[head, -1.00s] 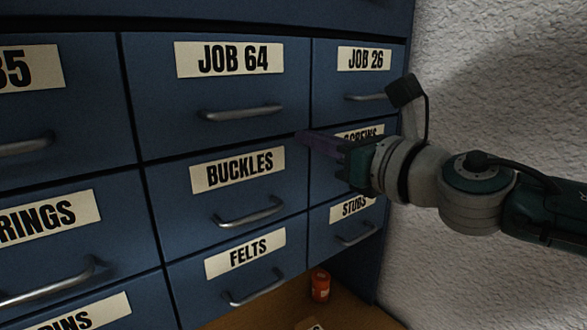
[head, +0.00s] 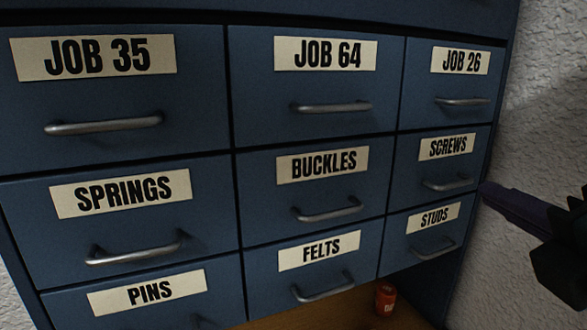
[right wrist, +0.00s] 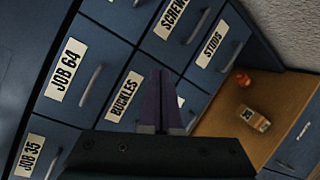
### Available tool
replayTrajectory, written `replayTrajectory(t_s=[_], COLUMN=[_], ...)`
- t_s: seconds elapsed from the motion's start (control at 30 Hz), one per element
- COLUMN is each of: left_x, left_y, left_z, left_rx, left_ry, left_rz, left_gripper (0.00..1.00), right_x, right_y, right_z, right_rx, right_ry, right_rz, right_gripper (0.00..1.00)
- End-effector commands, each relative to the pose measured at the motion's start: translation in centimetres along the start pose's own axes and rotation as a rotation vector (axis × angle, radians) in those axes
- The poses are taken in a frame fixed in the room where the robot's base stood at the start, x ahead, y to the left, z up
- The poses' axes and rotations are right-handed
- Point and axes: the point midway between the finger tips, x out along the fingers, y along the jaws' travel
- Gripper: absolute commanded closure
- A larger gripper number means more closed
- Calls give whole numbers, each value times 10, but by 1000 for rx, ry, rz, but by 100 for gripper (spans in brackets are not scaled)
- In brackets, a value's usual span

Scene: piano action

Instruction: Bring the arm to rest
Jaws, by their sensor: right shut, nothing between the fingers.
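My right gripper (head: 490,191) reaches in from the right edge in the head view. Its purple fingers are shut together with nothing between them. They point left, in front of the cabinet's right side, near the SCREWS drawer (head: 413,170) and the STUDS drawer (head: 396,252). I cannot tell how far they are from the cabinet. The fingers (right wrist: 162,92) also show in the right wrist view, overlapping the drawer fronts near the BUCKLES label (right wrist: 124,97). Most of the right arm is outside the head view. My left gripper is not in view.
The blue cabinet has labelled drawers with metal handles, and those in view look shut. Below it, a wooden surface (right wrist: 222,115) holds a small orange-red jar (head: 385,299) and a small tan labelled item (right wrist: 254,119). A rough pale wall (head: 545,100) stands to the right.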

Motion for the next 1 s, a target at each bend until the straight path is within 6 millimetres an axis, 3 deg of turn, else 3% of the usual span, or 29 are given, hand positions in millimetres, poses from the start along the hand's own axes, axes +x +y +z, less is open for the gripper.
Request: replayTrajectory(t_s=[0.03,0.1,0.2,0.3,0.4,0.43,0.5,0.8,1.0], left_x=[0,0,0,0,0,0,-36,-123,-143], left_y=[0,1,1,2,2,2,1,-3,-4], left_z=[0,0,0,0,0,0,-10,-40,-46], left_rx=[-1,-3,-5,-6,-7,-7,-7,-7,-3], left_ry=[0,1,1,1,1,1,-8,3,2], left_rz=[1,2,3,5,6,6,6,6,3], left_gripper=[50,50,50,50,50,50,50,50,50], right_x=[-19,-51,-100,-149,-200,-214,-215,-224,-225], right_y=[-30,-70,-109,-129,-135,-134,-101,-25,-7], right_z=[-10,-26,-56,-86,-114,-121,-100,-54,-43], right_rx=[322,721,1116,1408,1639,1700,1691,1682,1681], right_ry=[-37,-117,-231,-353,-486,-528,-524,-520,-519], right_rz=[-167,-406,-690,-939,-1175,-1245,-1234,-1230,-1229], right_gripper=[100,100,100,100,100,100,100,100,100])
